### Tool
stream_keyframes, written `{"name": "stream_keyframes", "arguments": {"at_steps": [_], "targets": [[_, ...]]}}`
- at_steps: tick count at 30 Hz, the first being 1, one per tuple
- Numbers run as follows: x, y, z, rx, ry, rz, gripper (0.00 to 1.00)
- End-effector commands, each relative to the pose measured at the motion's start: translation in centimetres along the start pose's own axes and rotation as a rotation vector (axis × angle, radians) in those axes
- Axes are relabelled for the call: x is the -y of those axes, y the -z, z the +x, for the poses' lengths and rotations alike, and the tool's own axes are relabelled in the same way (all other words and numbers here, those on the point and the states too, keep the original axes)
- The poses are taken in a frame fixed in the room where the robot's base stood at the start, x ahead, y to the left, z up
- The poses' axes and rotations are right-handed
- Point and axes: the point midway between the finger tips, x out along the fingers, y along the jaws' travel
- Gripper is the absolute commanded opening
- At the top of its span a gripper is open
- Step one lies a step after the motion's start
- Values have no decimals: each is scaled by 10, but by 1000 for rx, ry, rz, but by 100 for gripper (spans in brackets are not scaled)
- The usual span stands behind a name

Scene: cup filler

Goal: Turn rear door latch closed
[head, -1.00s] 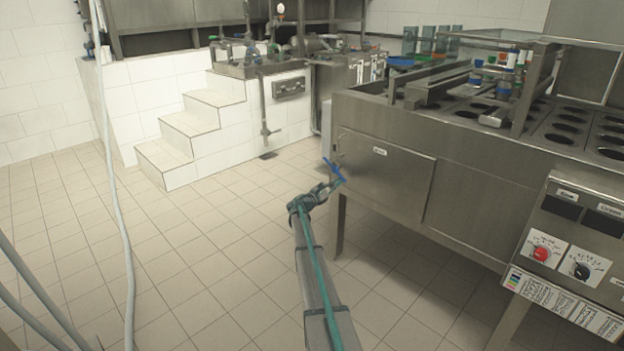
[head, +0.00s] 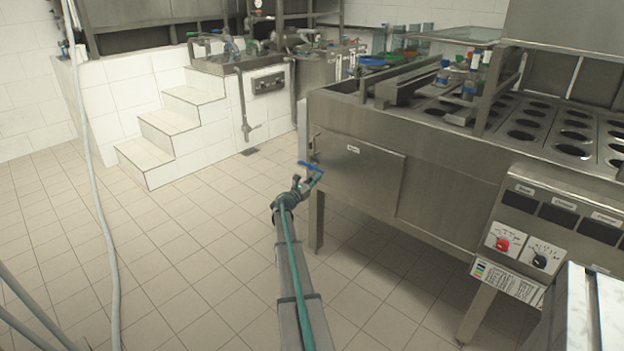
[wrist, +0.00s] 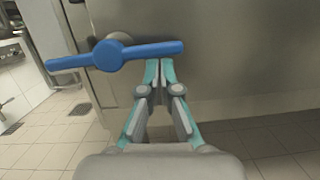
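The blue latch (head: 311,166) is at the left edge of a steel door (head: 362,185) on the machine's side. In the wrist view the latch (wrist: 112,53) is a two-armed bar around a round hub. It lies nearly level, its right end slightly higher. My gripper (wrist: 158,66) is just below the latch's right arm, its fingertips together with nothing visible between them. The tips are at or very near the arm's lower edge; I cannot tell if they touch. In the head view my gripper (head: 310,181) is just under the latch.
The steel machine (head: 450,205) fills the right side, with cup holes on top and a control panel (head: 520,245) at the front right. White tiled steps (head: 165,140) stand at the back left. A pale hose (head: 95,200) hangs at left. The tiled floor between is clear.

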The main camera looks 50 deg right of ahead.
Motion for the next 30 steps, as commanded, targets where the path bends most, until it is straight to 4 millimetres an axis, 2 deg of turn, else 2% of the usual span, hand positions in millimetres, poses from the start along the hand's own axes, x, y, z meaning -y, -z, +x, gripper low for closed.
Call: {"name": "stream_keyframes", "arguments": {"at_steps": [14, 17, 22, 23, 24, 30], "targets": [[0, 4, -1, 1, 1, 1, 0], [0, 14, -4, 0, -1, 1, 0], [-1, 42, -14, -1, -5, 1, 0], [-1, 45, -17, -1, -7, 1, 0], [0, 37, -28, -1, -8, 1, 0], [2, 36, -71, -1, -7, 2, 0]]}}
